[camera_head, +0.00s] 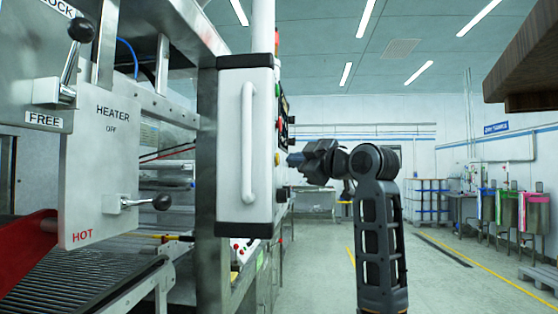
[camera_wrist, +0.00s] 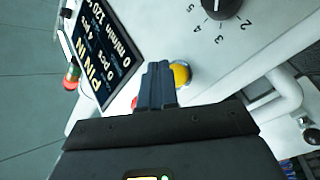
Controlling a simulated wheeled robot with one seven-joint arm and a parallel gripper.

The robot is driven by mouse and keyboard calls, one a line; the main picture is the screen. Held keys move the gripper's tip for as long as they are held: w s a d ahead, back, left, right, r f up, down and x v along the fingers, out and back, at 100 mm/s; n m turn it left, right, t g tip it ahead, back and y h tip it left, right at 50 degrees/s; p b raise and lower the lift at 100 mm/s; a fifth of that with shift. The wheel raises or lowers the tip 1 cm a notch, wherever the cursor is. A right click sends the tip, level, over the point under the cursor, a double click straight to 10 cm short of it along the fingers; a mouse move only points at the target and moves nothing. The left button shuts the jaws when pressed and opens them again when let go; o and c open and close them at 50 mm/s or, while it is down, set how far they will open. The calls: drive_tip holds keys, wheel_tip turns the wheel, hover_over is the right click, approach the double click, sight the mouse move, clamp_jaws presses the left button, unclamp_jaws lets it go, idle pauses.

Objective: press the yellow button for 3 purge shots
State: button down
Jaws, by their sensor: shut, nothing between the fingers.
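The yellow button (camera_wrist: 181,73) is a round cap on the white control panel in the wrist view. My gripper (camera_wrist: 158,72) is shut and empty, with its dark fingertips right beside the button and partly overlapping its left side. I cannot tell whether the fingertips touch it. In the head view my gripper (camera_head: 291,160) points left at the button side of the control box (camera_head: 245,150), close to its face. That face is seen almost edge-on there. A dark display (camera_wrist: 108,50) on the panel shows "PIN IN" and other lines, some hard to read.
A black dial (camera_wrist: 222,7) with numbers sits above and right of the button. A red and green knob (camera_wrist: 72,77) is at the panel's left edge. A red part (camera_wrist: 134,102) shows beside my fingers. A white handle (camera_head: 248,142) is on the box's front. Open floor lies right.

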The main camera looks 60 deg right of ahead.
drive_tip(key=shift+w, duration=0.1)
drive_tip(key=shift+w+a, duration=0.2)
drive_tip(key=shift+w, duration=0.1)
drive_tip(key=shift+w+a, duration=0.15)
drive_tip(key=shift+w, duration=0.3)
idle(0.6)
drive_tip(key=shift+s, duration=0.15)
idle(0.3)
drive_tip(key=shift+s+d, duration=0.3)
drive_tip(key=shift+s, duration=0.35)
drive_tip(key=shift+s, duration=0.15)
drive_tip(key=shift+s+d, duration=0.3)
drive_tip(key=shift+s, duration=0.45)
drive_tip(key=shift+s+d, duration=0.35)
drive_tip(key=shift+s, duration=0.35)
drive_tip(key=shift+s+d, duration=0.3)
drive_tip(key=shift+s, duration=0.45)
